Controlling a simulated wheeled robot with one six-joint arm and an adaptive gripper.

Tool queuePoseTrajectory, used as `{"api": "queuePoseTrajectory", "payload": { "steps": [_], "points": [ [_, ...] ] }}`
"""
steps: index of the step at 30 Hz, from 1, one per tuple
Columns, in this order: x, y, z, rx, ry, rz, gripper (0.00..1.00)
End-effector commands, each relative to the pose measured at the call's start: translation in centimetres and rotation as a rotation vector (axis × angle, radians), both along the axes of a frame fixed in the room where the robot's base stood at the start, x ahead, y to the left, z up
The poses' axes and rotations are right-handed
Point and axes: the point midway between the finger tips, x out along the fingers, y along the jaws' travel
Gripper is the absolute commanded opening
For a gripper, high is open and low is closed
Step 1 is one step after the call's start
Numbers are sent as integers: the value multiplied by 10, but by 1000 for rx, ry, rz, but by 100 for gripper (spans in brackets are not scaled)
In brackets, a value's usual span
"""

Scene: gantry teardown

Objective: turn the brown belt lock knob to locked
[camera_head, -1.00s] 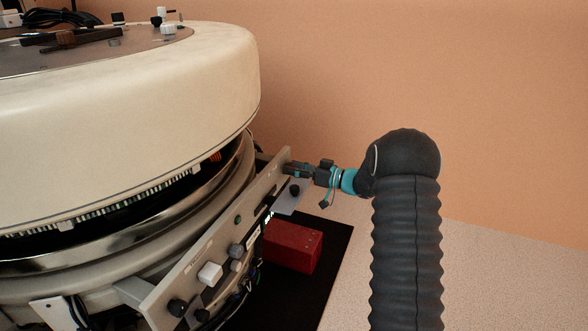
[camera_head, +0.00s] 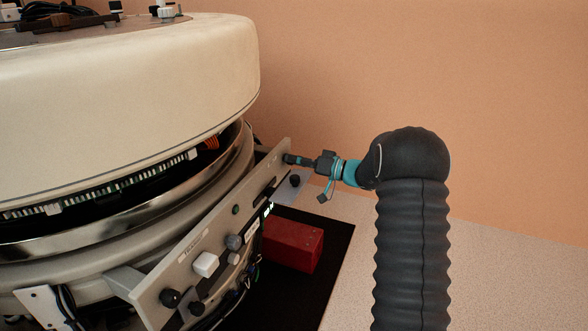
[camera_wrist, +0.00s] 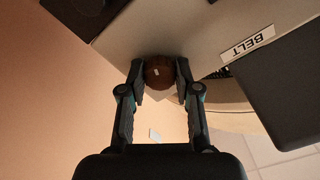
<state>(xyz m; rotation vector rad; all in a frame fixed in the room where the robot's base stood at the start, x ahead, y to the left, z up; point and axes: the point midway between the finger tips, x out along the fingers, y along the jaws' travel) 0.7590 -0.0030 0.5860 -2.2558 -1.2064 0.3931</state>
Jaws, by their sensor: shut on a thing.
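The brown belt lock knob (camera_wrist: 158,72) is round and dark reddish brown, with a small pale mark on its face. It sits on the grey panel (camera_wrist: 190,32) beside a white BELT label (camera_wrist: 247,46). My gripper (camera_wrist: 159,74) has one finger on each side of the knob and is shut on it. In the head view, my gripper (camera_head: 290,159) reaches the far upper end of the slanted panel (camera_head: 185,270) from the right. The fingers hide the knob there, and I cannot tell its setting.
The panel carries a white knob (camera_head: 206,264), a grey knob (camera_head: 234,242) and several dark knobs. A black knob (camera_head: 295,181) sits just below my gripper. A red box (camera_head: 293,246) lies on a black mat (camera_head: 335,255). The large cream ring (camera_head: 130,95) fills the left.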

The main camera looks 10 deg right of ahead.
Motion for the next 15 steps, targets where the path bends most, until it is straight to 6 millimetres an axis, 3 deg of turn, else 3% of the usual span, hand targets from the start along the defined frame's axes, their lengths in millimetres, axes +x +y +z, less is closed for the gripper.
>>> {"api": "queuePoseTrajectory", "payload": {
  "steps": [15],
  "points": [
    [1,-2,-1,272,405,-5,0]
  ]
}}
